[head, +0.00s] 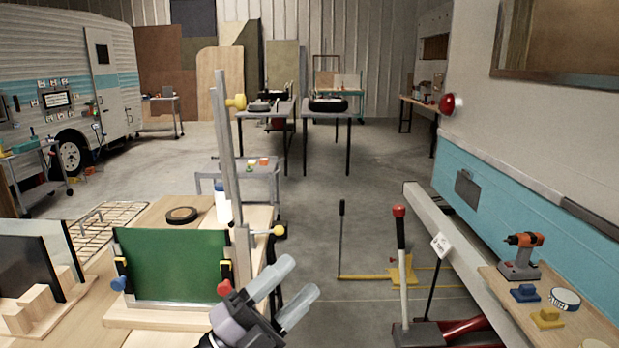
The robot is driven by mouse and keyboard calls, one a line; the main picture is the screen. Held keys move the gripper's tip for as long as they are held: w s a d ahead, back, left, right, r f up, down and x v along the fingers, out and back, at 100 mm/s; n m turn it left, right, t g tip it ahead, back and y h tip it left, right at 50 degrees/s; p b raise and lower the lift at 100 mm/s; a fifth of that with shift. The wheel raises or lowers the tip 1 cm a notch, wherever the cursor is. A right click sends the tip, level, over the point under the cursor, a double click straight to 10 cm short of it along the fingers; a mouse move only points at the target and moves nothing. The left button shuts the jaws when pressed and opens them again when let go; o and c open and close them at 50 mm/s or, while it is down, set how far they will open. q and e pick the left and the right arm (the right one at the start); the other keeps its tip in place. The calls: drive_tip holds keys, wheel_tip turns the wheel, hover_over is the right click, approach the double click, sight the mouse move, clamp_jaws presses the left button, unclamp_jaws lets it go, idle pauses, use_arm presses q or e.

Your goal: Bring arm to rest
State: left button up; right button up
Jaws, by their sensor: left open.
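My left gripper (297,280) comes in at the bottom middle of the head view. Its two pale fingers are apart, with nothing visible between them. It is just right of the wooden workbench's (150,220) green panel (172,264) as seen in the picture. The panel stands upright on a wooden base, with small red, blue and yellow clamp parts at its sides. My right gripper is not in view.
A tall metal bar (229,150) with yellow knobs rises near the gripper. A black tape roll (181,215) and a wire rack (97,228) lie behind the panel. A red jack (418,334) stands on the floor. A drill (520,262) sits on the right shelf.

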use_arm(q)
drive_tip(key=a+f+n+t+y, duration=0.4)
drive_tip(key=a+f+n+y, duration=0.3)
drive_tip(key=f+n+y, duration=0.4)
drive_tip(key=s+a+f+n+g+y, duration=0.2)
drive_tip(key=s+a+f+n, duration=0.1)
drive_tip(key=s+f, duration=0.3)
drive_tip(key=s+a+f+n+g+y, duration=0.2)
drive_tip(key=s+a+f+n+g, duration=0.1)
drive_tip(key=f, duration=0.7)
drive_tip(key=s+a+f+n+g+y, duration=0.2)
drive_tip(key=s+a+f+n, duration=0.2)
drive_tip(key=s+f+n, duration=0.3)
drive_tip(key=s+f, duration=0.1)
drive_tip(key=s, duration=0.2)
drive_tip(key=shift+a+f, duration=0.15)
drive_tip(key=shift+a, duration=0.1)
